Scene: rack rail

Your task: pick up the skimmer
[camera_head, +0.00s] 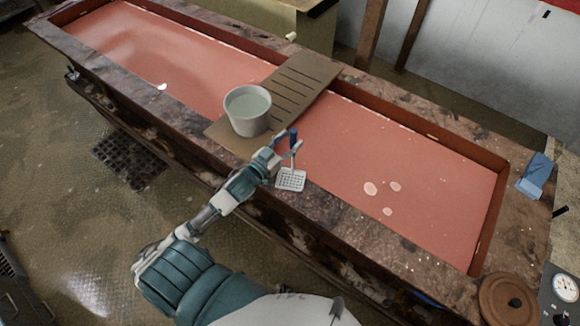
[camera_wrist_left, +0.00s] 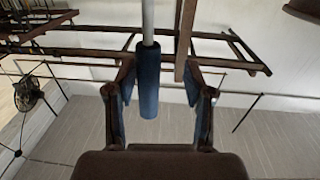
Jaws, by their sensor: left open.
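The skimmer has a blue handle (camera_head: 293,137), a thin light shaft and a white perforated square head (camera_head: 290,179). In the head view it stands upright at the near rim of the long trough, head down. My left gripper (camera_head: 286,147) is open beside the upper part of the skimmer. In the left wrist view the blue handle (camera_wrist_left: 148,88) shows between the open fingers (camera_wrist_left: 162,80), closer to the picture-left finger; I cannot tell whether it touches. My right gripper is not in view.
The trough (camera_head: 400,260) holds reddish liquid (camera_head: 330,140) with pale patches. A slatted board (camera_head: 300,85) lies across it, carrying a white bucket (camera_head: 248,122) close to my left gripper. A blue object (camera_head: 535,175) lies on the right rim. A gauge (camera_head: 565,288) stands at lower right.

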